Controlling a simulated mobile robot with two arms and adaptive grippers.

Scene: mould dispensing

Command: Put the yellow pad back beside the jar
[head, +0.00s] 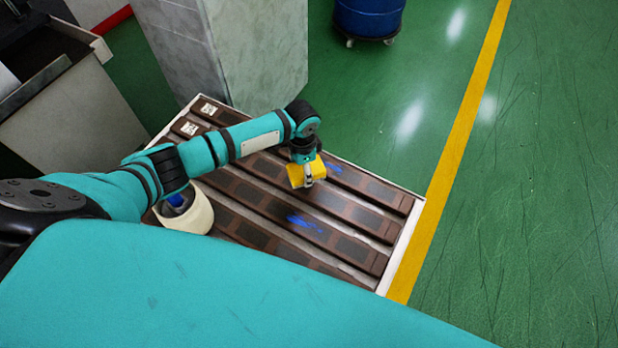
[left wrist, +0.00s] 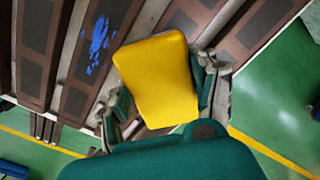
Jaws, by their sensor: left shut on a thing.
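The yellow pad (head: 299,177) is held by my left gripper (head: 308,176) over the brown slatted mould rack (head: 352,212). In the left wrist view the pad (left wrist: 158,80) sits between both fingers of the left gripper (left wrist: 160,92), which is shut on it. The cream jar (head: 187,216) stands at the left part of the rack, partly hidden by my left arm, with something blue inside. The pad is well to the right of the jar. I cannot tell how high it is above the slats. My right gripper is not in view.
Blue smears (head: 304,223) mark the slats, and one shows in the left wrist view (left wrist: 98,40). A grey pillar (head: 262,50) stands behind the rack, and a blue drum (head: 368,17) stands farther back. Green floor with a yellow line (head: 459,140) is clear at right.

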